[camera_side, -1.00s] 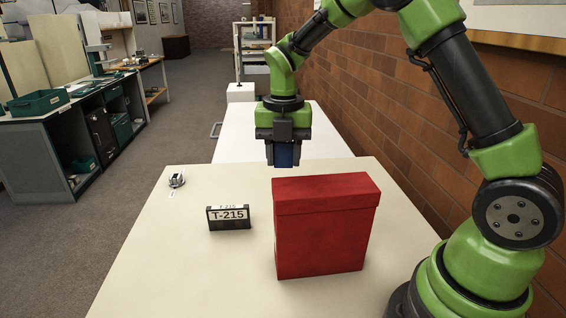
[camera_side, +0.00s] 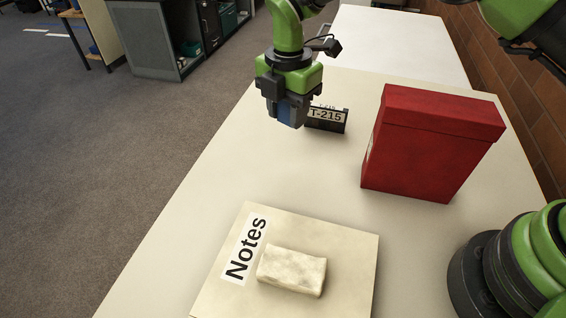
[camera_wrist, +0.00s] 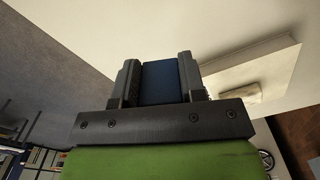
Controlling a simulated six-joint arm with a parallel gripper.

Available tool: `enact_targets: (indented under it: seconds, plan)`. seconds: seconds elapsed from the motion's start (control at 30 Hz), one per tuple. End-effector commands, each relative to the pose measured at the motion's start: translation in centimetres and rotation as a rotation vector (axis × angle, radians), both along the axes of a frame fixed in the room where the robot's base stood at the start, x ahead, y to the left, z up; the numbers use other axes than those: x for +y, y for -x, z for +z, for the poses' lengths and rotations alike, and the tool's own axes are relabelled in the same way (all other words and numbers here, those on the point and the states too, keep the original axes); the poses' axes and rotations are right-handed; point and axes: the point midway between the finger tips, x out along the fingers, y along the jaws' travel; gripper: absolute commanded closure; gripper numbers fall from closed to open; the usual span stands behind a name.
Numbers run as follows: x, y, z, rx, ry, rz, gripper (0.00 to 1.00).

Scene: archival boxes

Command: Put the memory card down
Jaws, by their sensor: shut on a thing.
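My gripper (camera_side: 287,116) hangs above the pale table (camera_side: 225,165), left of the red box, and its jaws are shut on a dark blue piece, which I take for the memory card (camera_wrist: 160,83). In the wrist view the blue piece sits between the two dark fingers. In the side view only a narrow blue part shows between the jaws, and no label on it can be read. The gripper partly covers a small dark holder marked T-215 (camera_side: 327,117).
A red box (camera_side: 430,150) stands upright on the table's right side. Nearer the camera lies a cream board labelled Notes (camera_side: 347,255) with a pale block (camera_side: 291,271) on it. Bare tabletop lies between the board and the holder. The table's left edge drops to carpet.

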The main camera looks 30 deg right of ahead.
Motion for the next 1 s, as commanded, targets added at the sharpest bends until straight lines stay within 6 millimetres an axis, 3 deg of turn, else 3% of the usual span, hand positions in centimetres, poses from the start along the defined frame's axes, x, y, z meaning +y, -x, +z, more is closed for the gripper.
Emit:
enact_targets:
  seconds: [0.1, 0.3, 0.63, 1.0]
  plan:
    - [0.9, 0.1, -1.8, 0.003, 0.001, -0.011, 0.85]
    - [0.9, 0.2, -5.3, 0.002, 0.000, -0.014, 0.85]
    - [0.9, 0.1, -9.6, 0.001, -0.001, -0.013, 0.85]
    - [0.9, 0.1, -10.3, -0.001, -0.002, -0.013, 0.85]
